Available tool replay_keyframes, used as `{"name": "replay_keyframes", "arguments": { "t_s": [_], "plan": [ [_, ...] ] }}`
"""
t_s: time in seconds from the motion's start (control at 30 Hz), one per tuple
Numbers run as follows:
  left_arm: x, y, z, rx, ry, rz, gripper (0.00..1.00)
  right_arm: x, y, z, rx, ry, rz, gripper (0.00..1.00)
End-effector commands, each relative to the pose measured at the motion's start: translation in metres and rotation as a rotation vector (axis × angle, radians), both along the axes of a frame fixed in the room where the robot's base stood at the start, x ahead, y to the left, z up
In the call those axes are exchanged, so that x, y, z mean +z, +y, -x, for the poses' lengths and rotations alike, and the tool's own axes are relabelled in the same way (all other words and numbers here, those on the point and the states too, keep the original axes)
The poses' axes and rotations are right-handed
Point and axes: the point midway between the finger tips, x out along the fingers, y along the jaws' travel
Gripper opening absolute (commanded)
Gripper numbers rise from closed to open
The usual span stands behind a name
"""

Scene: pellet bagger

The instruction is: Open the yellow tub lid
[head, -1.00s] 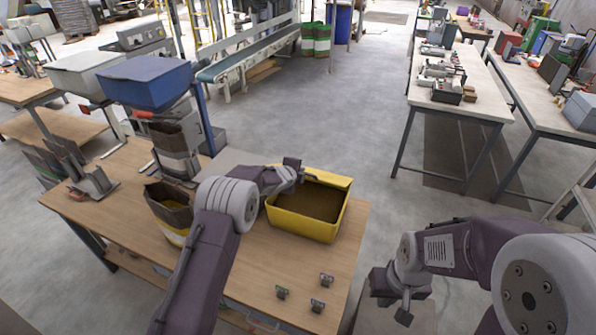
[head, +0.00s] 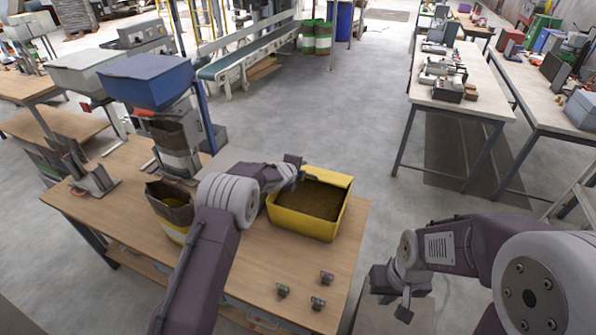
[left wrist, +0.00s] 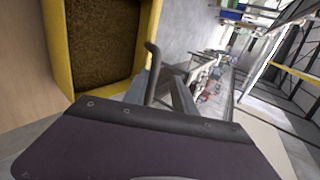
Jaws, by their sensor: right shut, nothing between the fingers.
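The yellow tub (head: 303,224) stands on the wooden table with its top open, and brown pellets (head: 310,200) show inside. A yellow strip (head: 328,177) runs along its far edge; I cannot tell if this is the folded-back lid. The tub's yellow rim (left wrist: 62,45) also shows at the left of the left wrist view. My left gripper (head: 296,163) is at the tub's far left corner, its fingers apart, with a dark hooked bar (left wrist: 152,60) near them. Contact is unclear. My right gripper (head: 404,308) is shut and empty, right of the table.
A bag (head: 172,210) with a yellow lower part stands left of the tub, partly behind my left arm. A blue-topped machine (head: 147,82) stands at the table's back left. Several small clips (head: 317,303) lie at the front right. Open floor lies beyond the tub.

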Motion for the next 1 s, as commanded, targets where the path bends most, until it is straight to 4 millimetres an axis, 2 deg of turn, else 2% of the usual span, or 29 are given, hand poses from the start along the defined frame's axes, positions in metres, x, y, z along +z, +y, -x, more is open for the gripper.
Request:
{"name": "replay_keyframes", "arguments": {
  "t_s": [0.3,0.6,1.0],
  "plan": [
    [0.019,0.011,0.033,0.001,-0.003,0.001,0.32,-0.031,0.000,0.000,0.000,0.000,0.000,0.00],
    [0.045,0.022,0.066,0.000,-0.001,-0.001,0.32,-0.041,0.000,0.000,0.000,0.000,0.000,0.00],
    [0.047,0.023,0.070,0.000,0.000,0.000,0.32,-0.040,0.000,0.000,0.000,0.000,0.000,0.00]
  ]
}}
